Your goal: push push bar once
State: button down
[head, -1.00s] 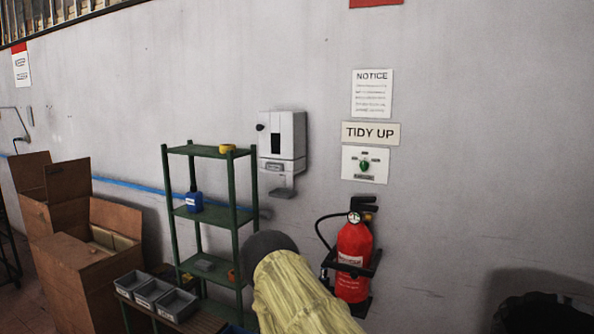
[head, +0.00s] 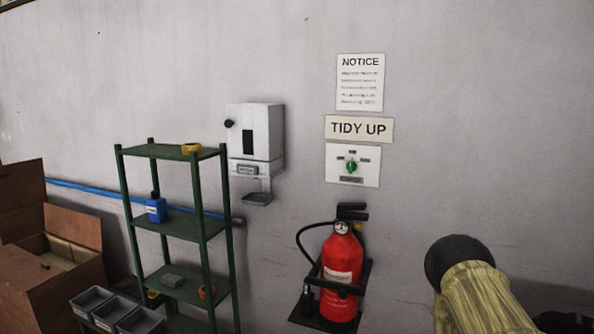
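A white wall dispenser (head: 255,138) hangs on the grey wall, left of the signs. It has a black knob on its left side, a dark window, a small labelled push bar (head: 247,170) on its lower front and a tray (head: 257,198) below. My arm, in a yellowish sleeve with a dark round joint, shows at the lower right, well apart from the dispenser. My gripper is not in view.
A green shelf rack (head: 175,228) stands below and left of the dispenser, holding a blue bottle (head: 156,208) and a yellow roll (head: 191,147). A red fire extinguisher (head: 341,270) hangs to the right.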

aim_at(240, 168)
jog(key=u, duration=0.05)
jog(key=i, duration=1.1)
jog(key=u, duration=0.55)
